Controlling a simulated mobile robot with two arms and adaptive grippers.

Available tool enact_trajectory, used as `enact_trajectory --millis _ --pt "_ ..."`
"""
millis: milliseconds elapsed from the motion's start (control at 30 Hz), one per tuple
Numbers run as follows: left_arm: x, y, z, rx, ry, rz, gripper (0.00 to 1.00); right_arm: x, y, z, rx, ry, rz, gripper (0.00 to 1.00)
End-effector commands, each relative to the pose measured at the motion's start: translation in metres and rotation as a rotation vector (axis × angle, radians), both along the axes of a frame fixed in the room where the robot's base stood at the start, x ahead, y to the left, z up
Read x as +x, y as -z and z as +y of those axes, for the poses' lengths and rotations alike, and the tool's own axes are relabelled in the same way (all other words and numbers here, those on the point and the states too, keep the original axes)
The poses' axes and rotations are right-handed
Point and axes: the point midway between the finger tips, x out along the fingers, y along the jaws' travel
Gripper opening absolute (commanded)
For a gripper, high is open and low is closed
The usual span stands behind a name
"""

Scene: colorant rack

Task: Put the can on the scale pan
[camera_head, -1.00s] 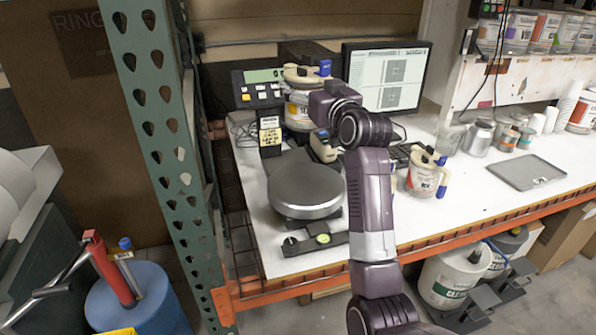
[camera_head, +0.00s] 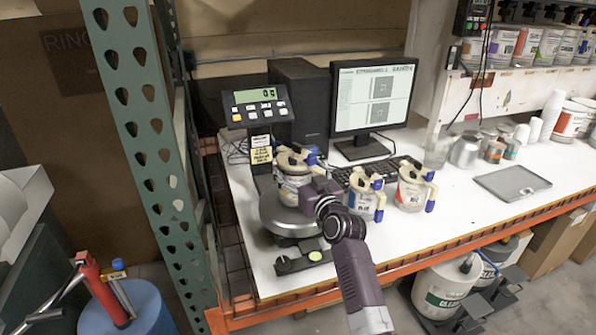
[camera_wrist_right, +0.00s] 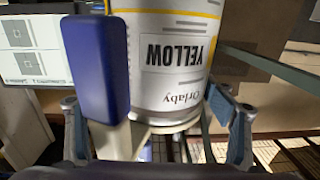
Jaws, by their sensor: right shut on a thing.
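The can (camera_head: 291,170), white with a label and a cream clamp with a blue-tipped handle on its lid, is upright at the scale pan. In the right wrist view the can (camera_wrist_right: 178,72) shows a YELLOW label, upside down in the picture. My right gripper (camera_wrist_right: 152,110) is shut on it, one finger on each side; in the head view my wrist partly covers the grip. The round grey scale pan (camera_head: 274,222) is under the can; I cannot tell whether they touch. The scale display (camera_head: 257,97) seems to read zero. My left gripper is not in view.
Two similar cans with clamps, one (camera_head: 365,199) near my wrist and one (camera_head: 412,190) further right, stand on the white table. Behind are a keyboard (camera_head: 365,174) and monitor (camera_head: 374,98). A green rack post (camera_head: 150,140) rises at left. A grey flat tray (camera_head: 512,182) lies right.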

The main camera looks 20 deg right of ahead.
Motion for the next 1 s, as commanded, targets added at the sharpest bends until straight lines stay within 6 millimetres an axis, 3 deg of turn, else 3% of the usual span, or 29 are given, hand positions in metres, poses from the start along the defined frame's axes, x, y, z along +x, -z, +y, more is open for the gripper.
enact_trajectory --millis 500,533,700,1000 --pt "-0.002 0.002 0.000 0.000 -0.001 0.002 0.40 0.000 0.011 -0.001 -0.001 0.003 -0.011 0.24" --pt "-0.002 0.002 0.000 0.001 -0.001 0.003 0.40 0.000 0.015 -0.001 -0.002 0.001 -0.002 0.78" --pt "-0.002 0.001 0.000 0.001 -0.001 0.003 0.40 0.000 0.015 -0.001 -0.001 0.001 -0.001 0.94" --pt "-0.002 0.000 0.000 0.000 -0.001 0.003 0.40 0.000 0.013 -0.001 0.000 0.001 -0.002 0.94"
